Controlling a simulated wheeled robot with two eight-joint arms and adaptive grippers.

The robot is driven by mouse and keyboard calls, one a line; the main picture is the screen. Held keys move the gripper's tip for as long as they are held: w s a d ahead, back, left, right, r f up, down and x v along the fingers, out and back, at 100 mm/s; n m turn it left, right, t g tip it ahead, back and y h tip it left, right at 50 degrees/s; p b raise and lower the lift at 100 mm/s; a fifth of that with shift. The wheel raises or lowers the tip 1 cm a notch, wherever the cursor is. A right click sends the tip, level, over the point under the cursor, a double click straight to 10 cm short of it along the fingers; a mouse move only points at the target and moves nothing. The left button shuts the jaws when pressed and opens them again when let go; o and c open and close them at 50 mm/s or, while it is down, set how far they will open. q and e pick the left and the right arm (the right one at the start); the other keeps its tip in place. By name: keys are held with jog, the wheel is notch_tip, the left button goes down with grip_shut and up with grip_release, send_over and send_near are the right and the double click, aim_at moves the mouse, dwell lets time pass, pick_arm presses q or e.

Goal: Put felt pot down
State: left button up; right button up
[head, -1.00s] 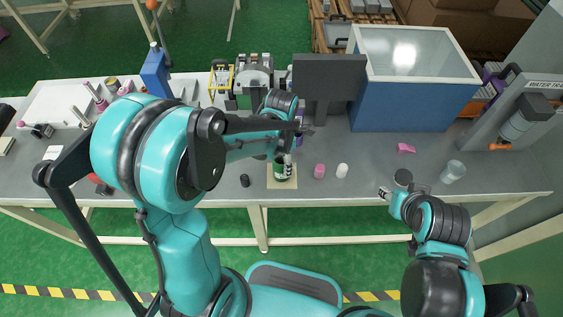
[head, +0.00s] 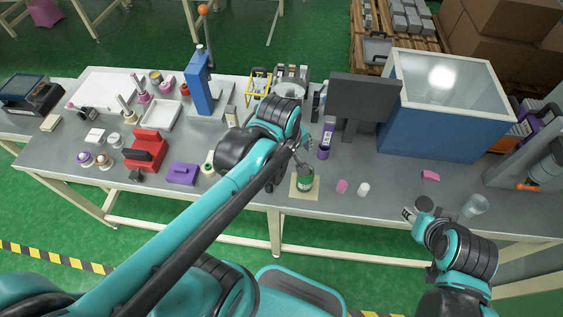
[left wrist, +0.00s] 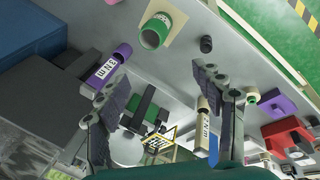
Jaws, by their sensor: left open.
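A green pot with a pale rim, which I take to be the felt pot (head: 305,184), stands on a beige square mat (head: 297,194) near the table's front edge. In the left wrist view the pot (left wrist: 153,34) is at the top, with its round opening showing. My left gripper (left wrist: 162,90) is open with nothing between its fingers, and the pot is beyond and apart from the fingertips. In the head view my left gripper (head: 298,150) is just behind the pot. My right gripper (head: 408,214) is at the table's front right; its fingers are too small to read.
A purple-capped cylinder (head: 325,145) stands behind the pot. A pink cylinder (head: 342,186) and a white one (head: 363,189) stand to its right. A dark disc (head: 424,203) lies near my right gripper.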

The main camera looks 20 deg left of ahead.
pick_arm(q)
jog(key=s+m+t, duration=0.1)
jog(key=m, duration=0.3)
jog(key=s+a+m+t, duration=0.1)
jog(key=s+m, duration=0.1)
jog(key=m, duration=0.2)
jog(key=s+r+m+t, duration=0.1)
jog(key=m, duration=0.3)
jog(key=shift+s+a+r, duration=0.1)
jog(key=shift+s+a, duration=0.15)
jog(key=shift+a, duration=0.15)
jog(key=shift+f, duration=0.2)
